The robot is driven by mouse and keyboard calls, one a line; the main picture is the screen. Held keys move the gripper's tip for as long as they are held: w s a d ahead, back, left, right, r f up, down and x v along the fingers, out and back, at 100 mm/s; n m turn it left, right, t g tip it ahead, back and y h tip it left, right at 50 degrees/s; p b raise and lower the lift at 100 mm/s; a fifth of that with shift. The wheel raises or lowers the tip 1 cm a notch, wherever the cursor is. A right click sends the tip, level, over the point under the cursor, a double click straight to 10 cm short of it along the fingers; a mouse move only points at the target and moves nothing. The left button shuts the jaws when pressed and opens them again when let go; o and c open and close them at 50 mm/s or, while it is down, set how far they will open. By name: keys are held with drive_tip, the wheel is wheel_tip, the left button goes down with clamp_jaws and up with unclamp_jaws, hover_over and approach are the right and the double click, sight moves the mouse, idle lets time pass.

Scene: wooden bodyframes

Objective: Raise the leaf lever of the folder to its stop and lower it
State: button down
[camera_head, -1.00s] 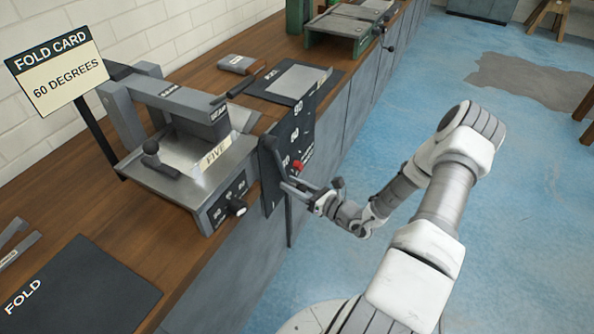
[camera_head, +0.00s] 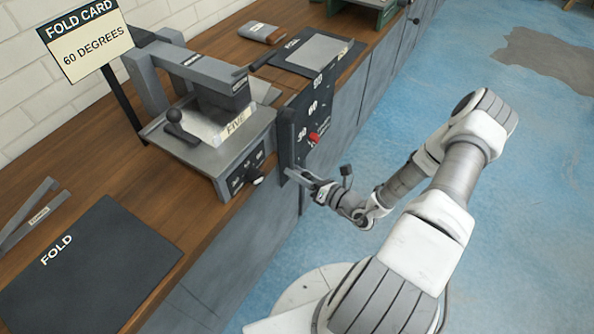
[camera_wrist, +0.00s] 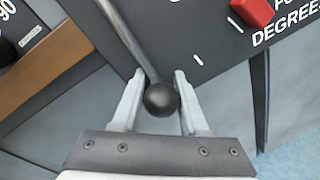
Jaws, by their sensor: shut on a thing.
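The folder (camera_head: 205,155) is a grey machine on the bench with a clamp beam over its bed and a strip marked FIVE at its front. A dark dial plate (camera_head: 318,92) with angle numbers and a red stop (camera_head: 314,137) stands at its right end. The leaf lever (camera_wrist: 126,38) is a thin metal rod ending in a black ball knob (camera_wrist: 161,99). My gripper (camera_wrist: 158,103) is shut on the knob, one finger each side. In the head view my gripper (camera_head: 294,174) is at the plate's lower left, below the red stop; the knob is hard to make out there.
A fold card (camera_head: 88,45) reading 60 DEGREES stands behind the folder. A dark FOLD mat (camera_head: 95,270) lies at the front left of the bench. Another mat with a sheet (camera_head: 312,50) and a small block (camera_head: 262,32) lie beyond the folder. The blue floor (camera_head: 480,130) is open at right.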

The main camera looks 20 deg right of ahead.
drive_tip(key=shift+c, duration=2.4)
unclamp_jaws()
drive_tip(key=shift+s, duration=0.1)
drive_tip(key=p+v, duration=0.1)
drive_tip(key=v, duration=1.6)
drive_tip(key=shift+s, duration=0.2)
drive_tip(key=shift+d, duration=0.1)
